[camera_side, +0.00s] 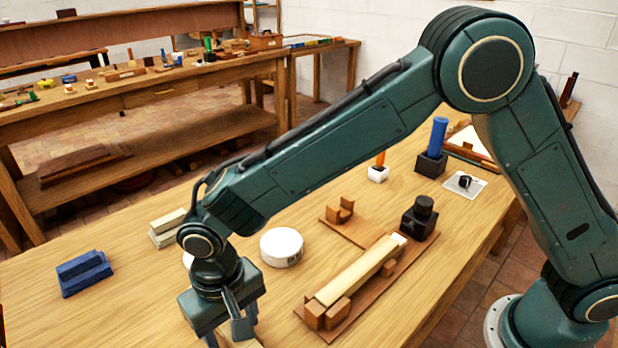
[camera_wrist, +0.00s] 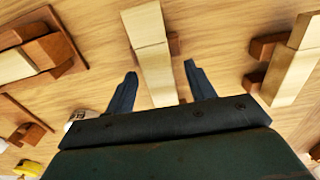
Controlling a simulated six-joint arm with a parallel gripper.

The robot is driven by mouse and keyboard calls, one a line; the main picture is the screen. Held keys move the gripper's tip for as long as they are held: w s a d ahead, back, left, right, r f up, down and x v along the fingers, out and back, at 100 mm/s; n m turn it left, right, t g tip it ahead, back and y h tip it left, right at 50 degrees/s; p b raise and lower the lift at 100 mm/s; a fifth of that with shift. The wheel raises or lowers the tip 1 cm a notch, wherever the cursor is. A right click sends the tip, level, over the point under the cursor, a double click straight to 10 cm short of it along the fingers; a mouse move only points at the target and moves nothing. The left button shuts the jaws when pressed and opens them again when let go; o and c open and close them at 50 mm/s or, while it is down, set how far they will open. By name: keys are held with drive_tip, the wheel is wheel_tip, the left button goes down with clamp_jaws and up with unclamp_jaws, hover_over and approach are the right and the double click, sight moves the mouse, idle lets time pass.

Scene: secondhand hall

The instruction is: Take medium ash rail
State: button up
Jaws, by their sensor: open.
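My gripper (camera_side: 230,334) hangs low over the front of the table in the side view, pointing down. In the wrist view its fingers (camera_wrist: 160,70) are open, one on each side of a pale wooden rail (camera_wrist: 155,72). The rail looks stepped, with a lighter upper part, and a small brown piece shows at its right side. I cannot tell whether the fingers touch it; its near end is hidden by my gripper. In the side view another long pale rail (camera_side: 352,276) lies across brown blocks on a brown board (camera_side: 345,322). Which rail is the medium ash one is not certain.
The table's front left is bare.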

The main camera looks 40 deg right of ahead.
clamp_jaws()
idle(0.3)
drive_tip(key=shift+r, duration=0.15)
wheel_tip(320, 180, up, 20)
idle(0.7)
idle(0.4)
